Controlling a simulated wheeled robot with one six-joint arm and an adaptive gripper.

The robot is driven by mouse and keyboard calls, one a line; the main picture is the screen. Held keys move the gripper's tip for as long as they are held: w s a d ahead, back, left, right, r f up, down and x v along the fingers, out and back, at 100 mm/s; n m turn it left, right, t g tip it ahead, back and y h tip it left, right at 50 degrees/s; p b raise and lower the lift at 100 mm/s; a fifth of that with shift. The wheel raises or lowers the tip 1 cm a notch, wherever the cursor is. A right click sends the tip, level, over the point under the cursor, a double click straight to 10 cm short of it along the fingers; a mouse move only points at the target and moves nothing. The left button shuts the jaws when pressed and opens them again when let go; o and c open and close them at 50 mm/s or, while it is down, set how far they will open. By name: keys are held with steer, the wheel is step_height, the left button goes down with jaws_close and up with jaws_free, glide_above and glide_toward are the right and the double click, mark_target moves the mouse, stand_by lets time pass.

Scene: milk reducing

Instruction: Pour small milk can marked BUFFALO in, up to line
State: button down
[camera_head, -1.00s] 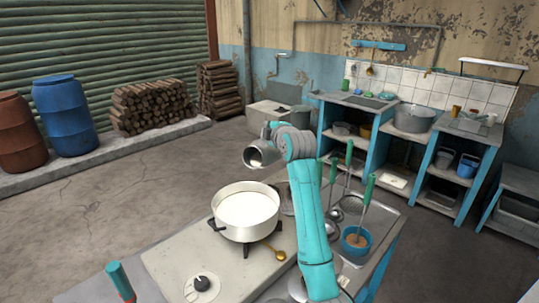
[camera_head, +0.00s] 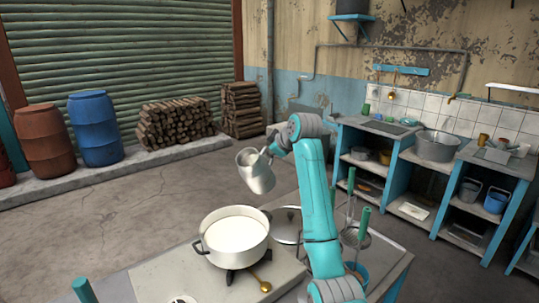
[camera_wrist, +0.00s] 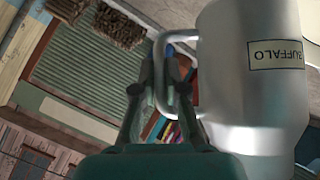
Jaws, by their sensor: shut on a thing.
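A small metal milk can (camera_head: 258,178) hangs in the air above and slightly right of the pot. It is held by its handle, its mouth tipped toward the upper left, and no milk stream shows. The wrist view shows the can (camera_wrist: 225,75) large at right, with a BUFFALO label (camera_wrist: 277,54) on its side. My gripper (camera_wrist: 173,62) is shut on the handle; in the head view my gripper (camera_head: 270,149) is small and partly hidden. The white pot (camera_head: 232,258) on the stove holds white milk (camera_head: 236,234). I cannot make out a fill line.
A round lid (camera_head: 286,222) and hanging ladles (camera_head: 355,237) are right of the pot. Barrels (camera_head: 96,128), firewood (camera_head: 175,125) and a blue shelf counter (camera_head: 400,160) stand far behind. Air around the can is clear.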

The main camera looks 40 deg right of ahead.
steer(key=shift+s+a+f+m+g+y, duration=0.15)
steer(key=shift+f+m+g+y, duration=0.15)
steer(key=shift+y, duration=0.25)
steer(key=shift+a+f+m+g+y, duration=0.1)
steer(key=shift+m+g+y, duration=0.1)
steer(key=shift+m+y, duration=0.3)
steer(key=f, duration=0.1)
steer(key=a+y, duration=0.1)
steer(key=f+y, duration=0.1)
steer(key=shift+s+a+f+m+g, duration=0.2)
steer(key=shift+a+f+m+g, duration=0.1)
steer(key=shift+m+g, duration=0.1)
steer(key=shift+s+a+f+y, duration=0.1)
steer(key=shift+a+f+y, duration=0.05)
steer(key=shift+y, duration=0.1)
steer(key=shift+r, duration=1.4)
